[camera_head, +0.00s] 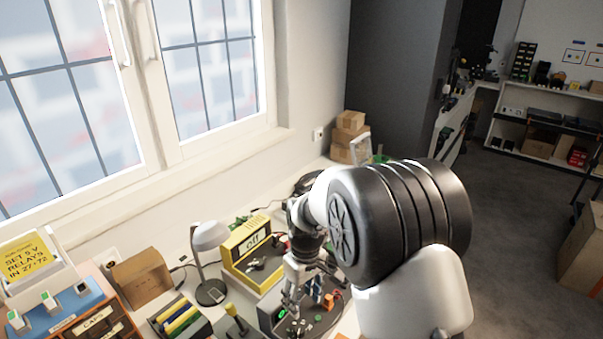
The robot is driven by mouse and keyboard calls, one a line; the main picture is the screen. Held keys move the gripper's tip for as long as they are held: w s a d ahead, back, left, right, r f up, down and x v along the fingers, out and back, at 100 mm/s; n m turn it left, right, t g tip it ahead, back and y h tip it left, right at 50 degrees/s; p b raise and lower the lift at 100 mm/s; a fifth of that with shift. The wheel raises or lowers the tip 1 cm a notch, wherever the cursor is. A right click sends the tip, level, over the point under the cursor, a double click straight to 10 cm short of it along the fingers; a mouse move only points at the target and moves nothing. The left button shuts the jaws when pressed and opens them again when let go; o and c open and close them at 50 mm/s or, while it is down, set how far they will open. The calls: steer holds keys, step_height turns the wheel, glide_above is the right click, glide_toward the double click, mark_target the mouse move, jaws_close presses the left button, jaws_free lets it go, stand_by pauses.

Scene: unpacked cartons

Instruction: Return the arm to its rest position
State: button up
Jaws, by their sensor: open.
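My arm reaches from the bottom right over the workbench, its large black-ringed joint filling the middle right of the view. My gripper (305,297) points down at the end of the arm, over the cluttered front part of the bench. It is open, and I see nothing held in it. Small parts in orange, blue and green lie around and below its fingers. The arm hides much of the bench's right side.
A yellow instrument (247,247) and a grey lamp (209,240) stand left of the gripper. Stacked cartons (349,136) stand at the back.

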steer(key=s+d+r+m+t, duration=0.1)
steer(key=s+d+r, duration=0.2)
steer(key=r, duration=0.3)
steer(key=s+d+r+m+t, duration=0.1)
steer(key=s+d+r, duration=0.15)
steer(key=r, duration=0.25)
steer(key=s+d+r+m, duration=0.2)
steer(key=s+d+r, duration=0.15)
steer(key=r, duration=0.25)
steer(key=s+d+r+m+t, duration=0.1)
steer(key=s+d+r+m, duration=0.1)
steer(key=s, duration=0.6)
steer(key=s+d+r+m+t, duration=0.1)
steer(key=s+d+m+t, duration=0.1)
steer(key=s, duration=0.7)
steer(key=shift+d+r, duration=0.35)
steer(key=shift+d, duration=0.1)
